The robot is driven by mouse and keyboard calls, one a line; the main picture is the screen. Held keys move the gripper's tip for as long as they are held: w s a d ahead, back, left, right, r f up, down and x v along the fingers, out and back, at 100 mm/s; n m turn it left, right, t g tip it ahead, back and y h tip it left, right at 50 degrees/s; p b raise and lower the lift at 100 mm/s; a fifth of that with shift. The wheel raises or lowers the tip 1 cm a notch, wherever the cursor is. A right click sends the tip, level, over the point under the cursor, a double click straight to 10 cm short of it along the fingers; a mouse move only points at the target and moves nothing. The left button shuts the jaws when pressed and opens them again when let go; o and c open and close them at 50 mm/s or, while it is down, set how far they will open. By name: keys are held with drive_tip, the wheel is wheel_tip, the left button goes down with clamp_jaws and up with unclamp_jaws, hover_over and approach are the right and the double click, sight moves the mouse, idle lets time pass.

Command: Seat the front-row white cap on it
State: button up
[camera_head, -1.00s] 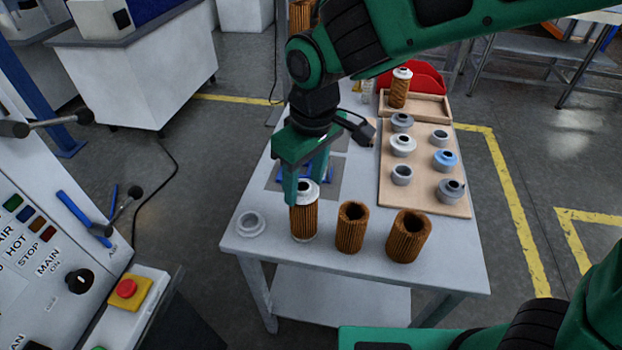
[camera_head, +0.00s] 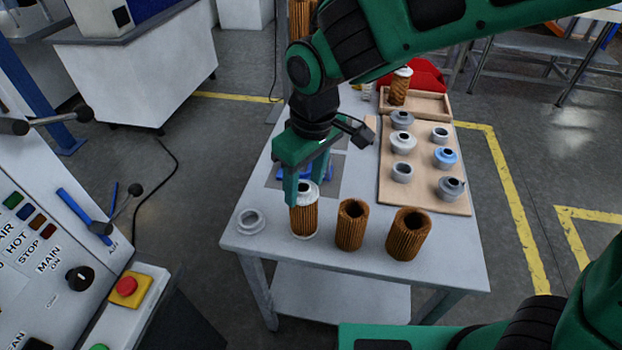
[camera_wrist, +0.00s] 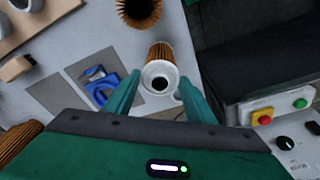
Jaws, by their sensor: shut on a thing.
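A white cap (camera_head: 304,187) sits on top of the leftmost brown pleated cartridge (camera_head: 304,216), which stands upright at the table's front. My gripper (camera_head: 306,190) is over this cartridge, its fingers on either side of the cap and shut on it. In the wrist view the white cap (camera_wrist: 160,80) shows as a ring with a dark hole, between the fingertips of my gripper (camera_wrist: 158,92), with the cartridge (camera_wrist: 160,52) beyond it. I cannot tell whether the cap is fully down.
Two uncapped cartridges (camera_head: 351,224) (camera_head: 408,234) stand to the right. A pale ring-shaped part (camera_head: 251,221) lies at the left. A wooden board (camera_head: 425,196) holds several caps. A tray (camera_head: 430,104) with a capped cartridge is behind it. A blue object (camera_wrist: 101,84) lies on a grey mat.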

drive_tip(key=o, duration=1.1)
wheel_tip(320, 180, up, 10)
drive_tip(key=d, duration=0.1)
drive_tip(key=shift+s+r, duration=0.25)
drive_tip(key=shift+s, duration=0.05)
drive_tip(key=shift+d, duration=0.1)
